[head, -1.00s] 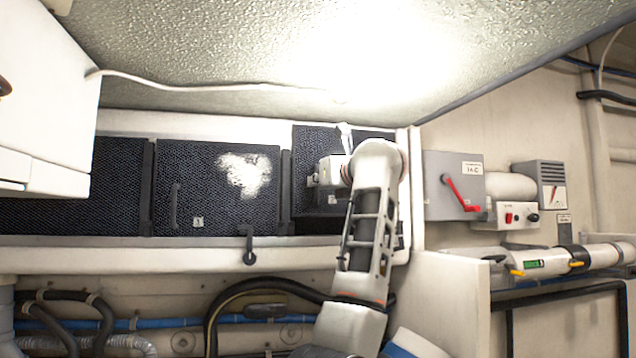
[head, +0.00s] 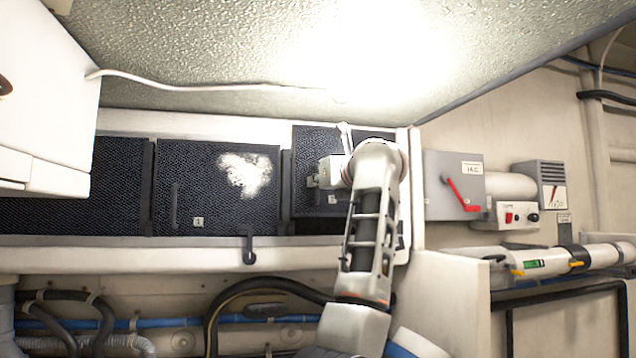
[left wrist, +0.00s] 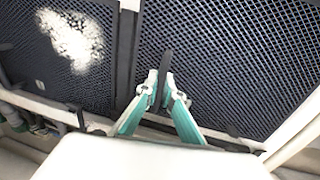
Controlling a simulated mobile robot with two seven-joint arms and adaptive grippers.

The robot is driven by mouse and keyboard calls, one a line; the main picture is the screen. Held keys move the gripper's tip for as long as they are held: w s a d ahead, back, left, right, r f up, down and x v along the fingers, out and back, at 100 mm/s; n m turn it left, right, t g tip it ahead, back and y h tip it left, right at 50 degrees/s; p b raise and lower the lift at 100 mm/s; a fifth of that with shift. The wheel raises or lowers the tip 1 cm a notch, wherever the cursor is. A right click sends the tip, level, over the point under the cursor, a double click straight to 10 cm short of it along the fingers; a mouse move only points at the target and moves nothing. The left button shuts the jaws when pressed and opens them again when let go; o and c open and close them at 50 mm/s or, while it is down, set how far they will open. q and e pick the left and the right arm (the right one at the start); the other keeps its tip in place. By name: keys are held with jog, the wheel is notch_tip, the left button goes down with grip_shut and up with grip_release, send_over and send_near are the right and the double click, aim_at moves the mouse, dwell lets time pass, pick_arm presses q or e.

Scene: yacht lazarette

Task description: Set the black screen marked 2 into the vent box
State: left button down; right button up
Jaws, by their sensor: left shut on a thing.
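The black mesh screen (head: 308,146), whose small label is too small to read here, is in the right bay of the vent box (head: 200,127). Its top edge stands higher than the neighbouring screen's, and a dark gap shows below its lower edge. My left gripper (head: 318,178) is in front of it. In the left wrist view, the teal fingers (left wrist: 164,90) are shut on the screen's black upright handle (left wrist: 164,72). My arm hides the screen's right part, so I cannot tell how it sits there. My right gripper is not in view.
A black screen marked 1 (head: 220,200) fills the middle bay, with another dark screen (head: 120,185) at left. A black hook-like latch (head: 249,250) hangs on the lower ledge. A grey switch box (head: 445,170) with a red lever stands close right. The textured ceiling is close above.

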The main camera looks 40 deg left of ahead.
pick_arm(q)
jog(key=shift+f+b, duration=0.35)
jog(key=shift+f, duration=0.45)
dwell(0.5)
dwell(1.0)
jog(key=shift+f, duration=0.1)
